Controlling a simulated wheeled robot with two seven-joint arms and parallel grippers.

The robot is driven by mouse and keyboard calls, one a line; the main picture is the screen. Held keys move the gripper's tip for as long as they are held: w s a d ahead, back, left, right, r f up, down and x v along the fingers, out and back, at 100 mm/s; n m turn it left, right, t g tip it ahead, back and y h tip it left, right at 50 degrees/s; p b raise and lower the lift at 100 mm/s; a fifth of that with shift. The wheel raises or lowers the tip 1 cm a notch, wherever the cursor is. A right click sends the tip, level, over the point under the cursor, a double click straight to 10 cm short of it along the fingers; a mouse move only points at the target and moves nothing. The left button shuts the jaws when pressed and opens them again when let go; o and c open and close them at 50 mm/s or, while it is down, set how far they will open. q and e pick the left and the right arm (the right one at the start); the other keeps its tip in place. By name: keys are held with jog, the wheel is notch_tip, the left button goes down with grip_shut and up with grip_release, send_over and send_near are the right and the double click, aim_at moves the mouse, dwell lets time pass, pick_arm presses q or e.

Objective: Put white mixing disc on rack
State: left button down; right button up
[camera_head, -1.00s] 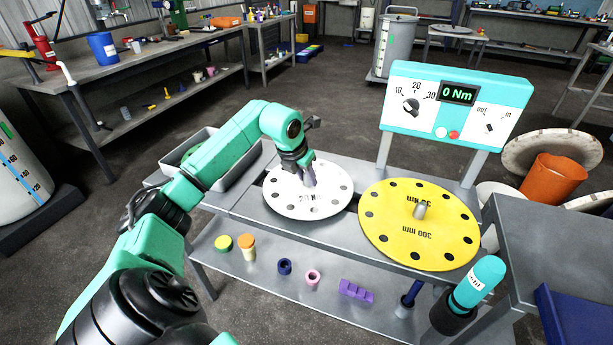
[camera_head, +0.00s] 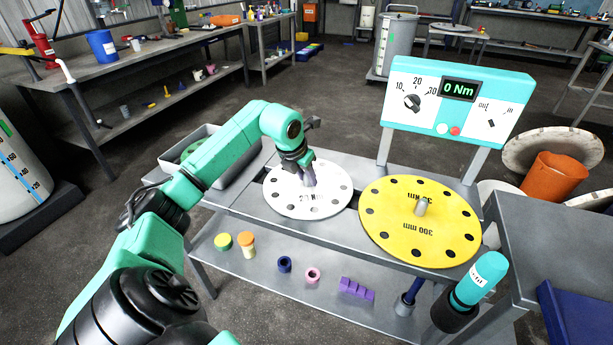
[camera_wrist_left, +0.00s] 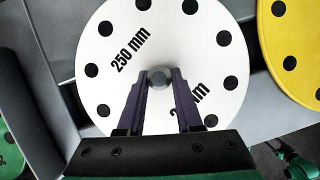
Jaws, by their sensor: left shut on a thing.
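The white mixing disc (camera_head: 333,201), marked 250 mm with dark holes near its rim, lies over the left part of the grey metal bench, left of the yellow disc. It also shows in the left wrist view (camera_wrist_left: 215,50). My left gripper (camera_head: 309,178) comes down over its centre, with its fingers shut on the disc's grey central stub (camera_wrist_left: 160,77). I cannot tell whether the disc touches the bench top. No rack is clearly identifiable.
A yellow disc (camera_head: 400,225) marked 300 mm sits at right on a grey stub. The torque panel (camera_head: 440,120) stands behind it, reading 0 Nm. A grey tray (camera_head: 235,170) with a green disc lies left. Small coloured parts, including a purple block (camera_head: 357,289), sit on the lower shelf.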

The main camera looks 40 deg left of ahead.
pick_arm(q)
jog(key=c, duration=0.5)
grip_release()
jog(key=v, duration=1.4)
jog(key=shift+s+r, duration=0.15)
jog(key=shift+r, duration=0.1)
jog(key=shift+f, duration=0.1)
